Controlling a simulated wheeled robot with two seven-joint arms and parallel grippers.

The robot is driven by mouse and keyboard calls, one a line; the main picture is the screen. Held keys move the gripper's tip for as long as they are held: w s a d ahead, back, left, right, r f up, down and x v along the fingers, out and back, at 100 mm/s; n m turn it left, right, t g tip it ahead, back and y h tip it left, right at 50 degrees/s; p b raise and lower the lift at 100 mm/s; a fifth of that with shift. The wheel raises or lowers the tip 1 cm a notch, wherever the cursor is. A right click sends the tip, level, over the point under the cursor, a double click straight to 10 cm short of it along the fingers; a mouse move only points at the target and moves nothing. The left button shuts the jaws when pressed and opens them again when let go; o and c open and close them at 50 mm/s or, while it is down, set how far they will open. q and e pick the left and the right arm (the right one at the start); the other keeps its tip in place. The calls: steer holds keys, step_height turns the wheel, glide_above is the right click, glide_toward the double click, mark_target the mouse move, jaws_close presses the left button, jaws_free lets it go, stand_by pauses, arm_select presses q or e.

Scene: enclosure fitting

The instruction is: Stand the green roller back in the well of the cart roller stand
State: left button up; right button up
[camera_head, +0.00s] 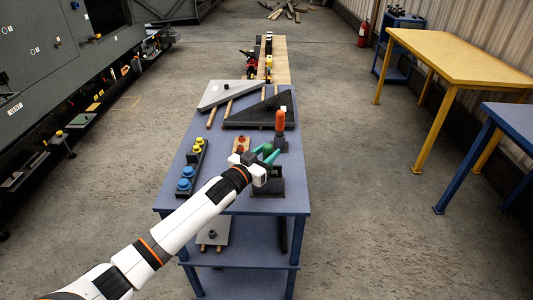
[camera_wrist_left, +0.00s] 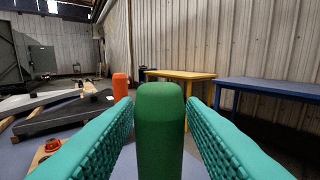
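The green roller (camera_wrist_left: 160,130) stands upright between the teal fingers of my left gripper (camera_wrist_left: 158,120) in the left wrist view. The fingers are apart, with a narrow gap showing on each side of the roller. In the head view only the top of the green roller (camera_head: 267,149) shows by my left gripper (camera_head: 266,156). A black stand (camera_head: 271,187) is just below the gripper, partly covered by it. The roller's lower end is hidden, so I cannot tell whether it sits in a well. My right gripper is out of view.
An orange roller (camera_head: 279,120) stands upright in a dark holder (camera_head: 281,144) behind. Blue and yellow knobs (camera_head: 186,172) line the blue cart's (camera_head: 230,202) left side. Grey and black triangular plates (camera_head: 258,112) lie farther back. A yellow table (camera_head: 455,58) stands at right.

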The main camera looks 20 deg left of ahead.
arm_select(q)
steer(key=shift+o, duration=1.2)
steer(key=shift+f, duration=0.1)
